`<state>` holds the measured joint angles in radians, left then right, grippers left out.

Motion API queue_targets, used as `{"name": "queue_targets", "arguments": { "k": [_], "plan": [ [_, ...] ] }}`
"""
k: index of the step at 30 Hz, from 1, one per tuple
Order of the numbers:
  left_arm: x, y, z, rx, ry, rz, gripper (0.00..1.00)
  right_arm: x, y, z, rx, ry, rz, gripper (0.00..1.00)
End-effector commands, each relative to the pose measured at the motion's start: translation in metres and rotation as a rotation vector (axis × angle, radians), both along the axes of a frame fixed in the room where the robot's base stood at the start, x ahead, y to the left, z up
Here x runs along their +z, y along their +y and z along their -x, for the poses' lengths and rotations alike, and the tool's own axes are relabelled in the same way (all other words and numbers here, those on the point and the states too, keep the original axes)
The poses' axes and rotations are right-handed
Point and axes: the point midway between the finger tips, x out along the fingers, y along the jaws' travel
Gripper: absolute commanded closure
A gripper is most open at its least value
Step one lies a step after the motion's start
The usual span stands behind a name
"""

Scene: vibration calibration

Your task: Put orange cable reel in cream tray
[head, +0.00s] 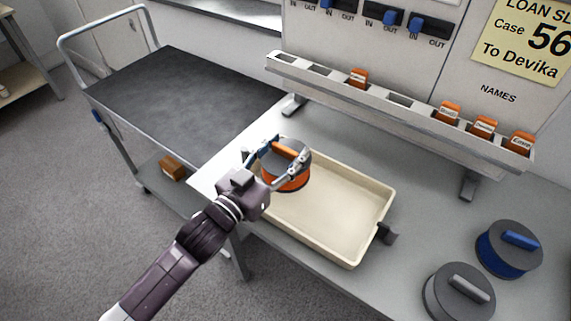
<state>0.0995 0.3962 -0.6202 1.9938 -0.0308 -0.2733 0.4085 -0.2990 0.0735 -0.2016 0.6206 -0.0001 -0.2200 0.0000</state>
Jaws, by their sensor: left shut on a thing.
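The orange cable reel (286,180) has a dark grey top and an orange handle bar. It is over the left end of the cream tray (345,215), a shallow rectangular tray on the grey bench. My left gripper (282,160) is shut on the reel, its fingers around the upper part. Whether the reel touches the tray floor or hangs just above it, I cannot tell. The rest of the tray is empty. My right gripper is out of view.
A blue reel (508,250) and a grey reel (458,293) stand at the bench's right. A rack (400,112) with several orange tags runs behind the tray. A dark-topped cart (180,95) stands at the left, with a brown box (172,168) below.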

Motion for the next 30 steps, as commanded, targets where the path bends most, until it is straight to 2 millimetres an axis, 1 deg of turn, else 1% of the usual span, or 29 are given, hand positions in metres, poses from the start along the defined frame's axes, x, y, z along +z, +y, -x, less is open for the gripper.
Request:
{"name": "queue_targets", "arguments": {
  "k": [2,5,9,12,20,24,25,29,30],
  "plan": [
    [-0.002,0.000,0.000,0.000,-0.005,0.003,1.00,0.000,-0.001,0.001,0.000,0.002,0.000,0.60],
    [-0.014,0.000,0.000,-0.001,-0.002,0.004,1.00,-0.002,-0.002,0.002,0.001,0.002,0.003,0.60],
    [-0.035,0.000,0.000,0.000,-0.003,0.003,1.00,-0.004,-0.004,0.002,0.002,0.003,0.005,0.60],
    [-0.043,0.000,0.000,-0.001,-0.003,0.004,1.00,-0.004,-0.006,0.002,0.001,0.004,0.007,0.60],
    [-0.044,0.000,0.000,-0.001,-0.006,0.004,1.00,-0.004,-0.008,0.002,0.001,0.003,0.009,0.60],
    [-0.047,0.000,0.000,-0.001,-0.005,0.003,1.00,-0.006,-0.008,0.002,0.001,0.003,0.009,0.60],
    [-0.050,0.000,0.000,0.000,0.000,0.000,0.48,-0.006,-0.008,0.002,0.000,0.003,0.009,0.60],
    [-0.049,0.000,0.000,0.000,0.000,0.000,0.34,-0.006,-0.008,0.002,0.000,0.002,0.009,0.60],
    [-0.049,0.000,0.000,0.000,0.000,0.000,0.32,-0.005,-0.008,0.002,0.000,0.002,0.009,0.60]
  ]
}}
